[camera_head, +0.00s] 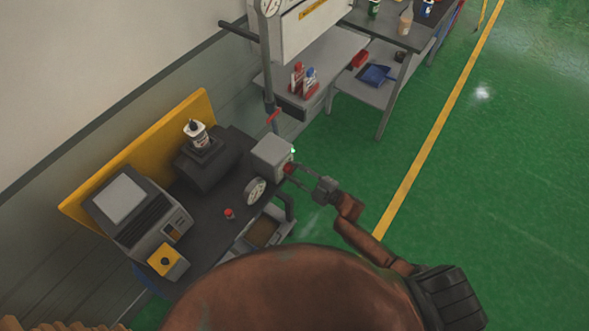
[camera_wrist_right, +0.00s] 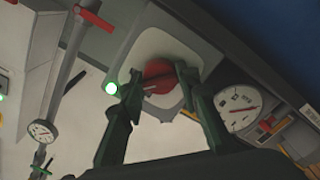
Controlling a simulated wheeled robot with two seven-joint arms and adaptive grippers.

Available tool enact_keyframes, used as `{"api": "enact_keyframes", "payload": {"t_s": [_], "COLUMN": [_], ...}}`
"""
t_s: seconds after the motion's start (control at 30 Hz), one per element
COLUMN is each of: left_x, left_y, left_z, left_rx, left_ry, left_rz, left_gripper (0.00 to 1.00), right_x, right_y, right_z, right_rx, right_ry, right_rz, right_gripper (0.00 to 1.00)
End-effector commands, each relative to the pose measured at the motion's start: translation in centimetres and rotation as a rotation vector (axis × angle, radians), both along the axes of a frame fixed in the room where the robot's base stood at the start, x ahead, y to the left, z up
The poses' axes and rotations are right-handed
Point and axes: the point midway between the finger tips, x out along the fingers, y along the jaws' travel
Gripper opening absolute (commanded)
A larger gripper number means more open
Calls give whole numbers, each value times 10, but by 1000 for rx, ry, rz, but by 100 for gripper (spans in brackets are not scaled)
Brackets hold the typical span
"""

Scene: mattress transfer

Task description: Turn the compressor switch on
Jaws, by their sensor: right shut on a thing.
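The compressor switch is a red round knob (camera_head: 289,168) on the front of a grey box (camera_head: 270,156) on the bench. In the right wrist view the knob (camera_wrist_right: 158,72) sits on a pale plate (camera_wrist_right: 168,48). My right gripper (camera_head: 297,173) is at the knob, shut on it with one finger on either side. The fingers also show in the right wrist view (camera_wrist_right: 159,88) and cover parts of the knob's sides. A green light (camera_wrist_right: 110,88) glows beside the knob. My left gripper is not in view.
A round gauge (camera_head: 255,191) stands just left of the box, with a small red-capped part (camera_head: 229,213) nearby. A grey machine (camera_head: 138,215) and yellow button box (camera_head: 167,262) are farther left. Shelves (camera_head: 318,70) stand behind. The green floor (camera_head: 480,190) at right is clear.

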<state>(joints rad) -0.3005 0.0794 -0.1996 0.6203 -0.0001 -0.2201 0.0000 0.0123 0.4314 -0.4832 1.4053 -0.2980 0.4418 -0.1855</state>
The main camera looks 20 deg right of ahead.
Motion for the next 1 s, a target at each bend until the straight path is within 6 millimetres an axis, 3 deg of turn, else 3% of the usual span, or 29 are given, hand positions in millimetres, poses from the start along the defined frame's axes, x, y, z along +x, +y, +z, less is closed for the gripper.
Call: {"api": "enact_keyframes", "payload": {"t_s": [0.4, 1.0], "left_x": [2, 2], "left_y": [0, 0], "left_z": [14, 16], "left_rx": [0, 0], "left_ry": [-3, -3], "left_rz": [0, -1], "left_gripper": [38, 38], "right_x": [1, 1], "right_y": [-1, -1], "right_z": [2, 2], "right_rx": [206, 264], "right_ry": [159, 201], "right_rz": [0, 0], "right_gripper": [6, 6]}}
